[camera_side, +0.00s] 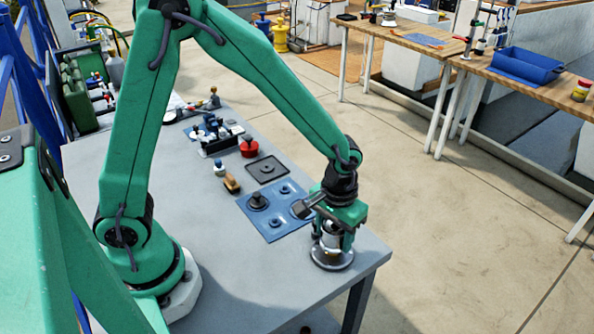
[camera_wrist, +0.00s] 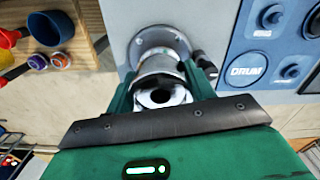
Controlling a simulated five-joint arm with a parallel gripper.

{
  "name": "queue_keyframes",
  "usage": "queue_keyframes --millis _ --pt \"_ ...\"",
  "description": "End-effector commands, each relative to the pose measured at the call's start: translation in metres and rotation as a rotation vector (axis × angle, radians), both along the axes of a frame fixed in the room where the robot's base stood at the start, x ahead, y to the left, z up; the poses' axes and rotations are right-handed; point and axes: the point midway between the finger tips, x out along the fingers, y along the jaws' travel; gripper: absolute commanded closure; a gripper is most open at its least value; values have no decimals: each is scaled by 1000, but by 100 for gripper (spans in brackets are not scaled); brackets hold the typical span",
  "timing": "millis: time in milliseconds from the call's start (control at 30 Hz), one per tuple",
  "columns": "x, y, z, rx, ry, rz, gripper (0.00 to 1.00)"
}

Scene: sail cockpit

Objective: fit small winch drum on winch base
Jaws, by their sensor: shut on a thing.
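My gripper (camera_side: 334,228) is above the near right corner of the grey table, pointing down. It is shut on the small winch drum, a silvery, round, hollow piece (camera_wrist: 160,90) seen end-on between the fingers in the wrist view. The drum also shows below the fingers in the side view (camera_side: 329,241). Directly under it is a round metal flange (camera_side: 332,260), apparently the winch base, standing on the table; it also shows in the wrist view (camera_wrist: 157,40). The drum looks roughly upright and in line with it. I cannot tell whether the two are seated together.
The table's front is clear.

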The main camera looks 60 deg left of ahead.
Motion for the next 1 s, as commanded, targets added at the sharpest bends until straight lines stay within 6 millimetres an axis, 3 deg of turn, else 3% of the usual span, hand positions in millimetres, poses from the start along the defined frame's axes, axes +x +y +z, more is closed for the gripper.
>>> queue_keyframes --millis 1000 --pt "0 0 -15 -1 -1 0 76"
